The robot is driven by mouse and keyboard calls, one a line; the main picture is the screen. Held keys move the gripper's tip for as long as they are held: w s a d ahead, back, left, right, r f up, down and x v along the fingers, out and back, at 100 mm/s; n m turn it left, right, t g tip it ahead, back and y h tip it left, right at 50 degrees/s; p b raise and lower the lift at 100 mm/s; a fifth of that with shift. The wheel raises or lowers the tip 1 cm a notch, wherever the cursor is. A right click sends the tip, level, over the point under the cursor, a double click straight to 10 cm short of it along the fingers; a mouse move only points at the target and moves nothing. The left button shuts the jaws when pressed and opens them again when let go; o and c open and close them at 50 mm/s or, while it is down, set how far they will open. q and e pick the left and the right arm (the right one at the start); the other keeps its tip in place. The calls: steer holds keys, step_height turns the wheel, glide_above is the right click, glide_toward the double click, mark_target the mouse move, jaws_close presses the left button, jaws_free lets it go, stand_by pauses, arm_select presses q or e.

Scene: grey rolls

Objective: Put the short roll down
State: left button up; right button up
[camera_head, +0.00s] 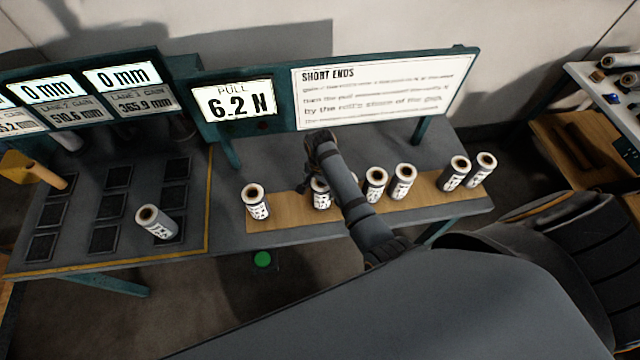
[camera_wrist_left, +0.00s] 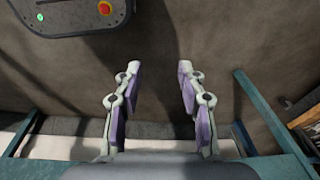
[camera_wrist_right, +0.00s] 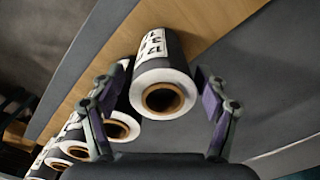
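In the right wrist view a white-and-dark roll (camera_wrist_right: 165,62) with a brown core stands between the fingers of my right gripper (camera_wrist_right: 160,78). The fingers are apart, with a narrow gap visible at each side of the roll. In the head view this appears to be the roll (camera_head: 319,193) on the wooden board (camera_head: 290,222), partly covered by my right arm, which also hides the fingertips. I cannot tell by length which roll is the short one. My left gripper (camera_wrist_left: 156,80) is open and empty above the floor, seen only in the left wrist view.
On the board, one roll (camera_head: 256,202) stands to the left and several, including one nearby (camera_head: 375,184), to the right. Another roll (camera_head: 155,222) stands among dark square pads on the left. Behind are a "6.2 N" display (camera_head: 234,103) and a "SHORT ENDS" sign (camera_head: 385,92).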

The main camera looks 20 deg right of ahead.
steer(key=shift+o, duration=0.2)
steer(key=shift+w+d, duration=0.1)
steer(key=shift+w, duration=0.05)
steer(key=shift+d, duration=0.1)
steer(key=shift+w+r, duration=0.1)
steer(key=shift+r, duration=0.05)
step_height(320, 180, up, 11)
steer(key=shift+f+b, duration=0.2)
steer(key=shift+b, duration=1)
arm_select(q)
steer(key=shift+s+a+f, duration=0.2)
steer(key=shift+s+f, duration=0.4)
steer(key=shift+s+a+f, duration=0.15)
steer(key=shift+s+f, duration=0.4)
steer(key=shift+f, duration=0.05)
arm_select(e)
steer(key=shift+s+r, duration=0.2)
steer(key=shift+r, duration=0.35)
arm_select(q)
steer(key=shift+s, duration=0.1)
arm_select(e)
steer(key=shift+f, duration=0.1)
